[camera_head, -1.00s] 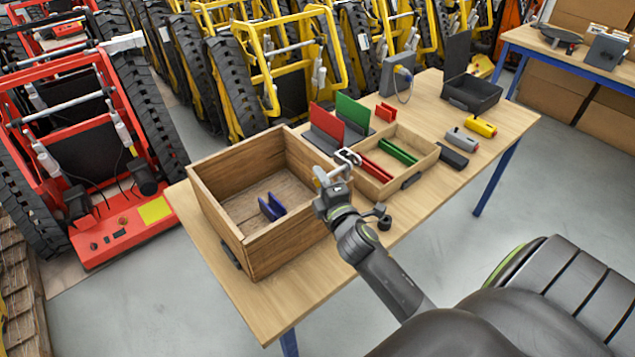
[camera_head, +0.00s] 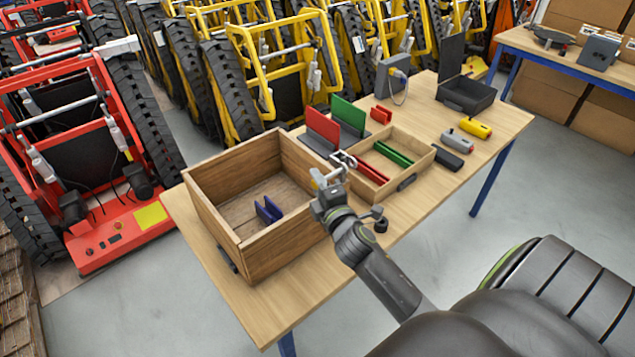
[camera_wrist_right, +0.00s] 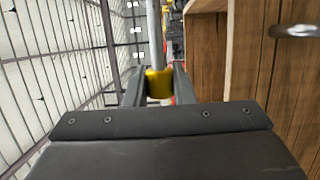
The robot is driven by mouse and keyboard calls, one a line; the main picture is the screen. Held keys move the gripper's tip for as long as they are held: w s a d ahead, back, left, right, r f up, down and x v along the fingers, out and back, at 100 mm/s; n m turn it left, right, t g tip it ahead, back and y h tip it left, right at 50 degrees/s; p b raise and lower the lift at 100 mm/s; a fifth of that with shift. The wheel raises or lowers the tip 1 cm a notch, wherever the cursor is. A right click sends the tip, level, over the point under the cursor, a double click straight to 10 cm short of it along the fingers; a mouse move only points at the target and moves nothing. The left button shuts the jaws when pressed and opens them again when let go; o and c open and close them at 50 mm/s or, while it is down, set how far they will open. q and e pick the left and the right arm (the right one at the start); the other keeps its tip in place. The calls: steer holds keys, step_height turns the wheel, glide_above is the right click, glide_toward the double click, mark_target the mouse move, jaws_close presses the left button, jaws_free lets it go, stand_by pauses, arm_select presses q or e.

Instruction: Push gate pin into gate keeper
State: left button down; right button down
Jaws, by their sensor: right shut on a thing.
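My right gripper (camera_head: 330,180) is at the right-hand side of the large wooden box on the table. In the right wrist view its jaws (camera_wrist_right: 159,88) are shut on a yellow collar (camera_wrist_right: 159,83) around a grey metal rod (camera_wrist_right: 153,35), which I take for the gate pin. The rod runs straight away from the gripper. A metal ring (camera_wrist_right: 296,31) shows at the upper right against wood, apart from the rod. I cannot tell whether it is the gate keeper, nor where the rod's far end is. My left gripper is not in view.
The open wooden box (camera_head: 285,252) holds a blue part (camera_head: 268,210). A shallower tray (camera_head: 424,162) with red and green strips stands beyond the gripper. Red and yellow tracked carriers stand behind the table.

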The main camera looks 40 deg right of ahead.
mark_target(336, 172)
steer(key=shift+d, duration=0.2)
steer(key=shift+d, duration=0.6)
steer(key=shift+w+d, duration=0.1)
steer(key=shift+d, duration=0.15)
stand_by(0.6)
steer(key=shift+d+b, duration=0.3)
steer(key=shift+d, duration=0.2)
stand_by(0.4)
steer(key=shift+w+d+b, duration=0.1)
steer(key=shift+d+b, duration=0.2)
steer(key=shift+d, duration=0.8)
steer(key=shift+d, duration=0.15)
stand_by(0.9)
steer(key=shift+d, duration=0.15)
stand_by(0.3)
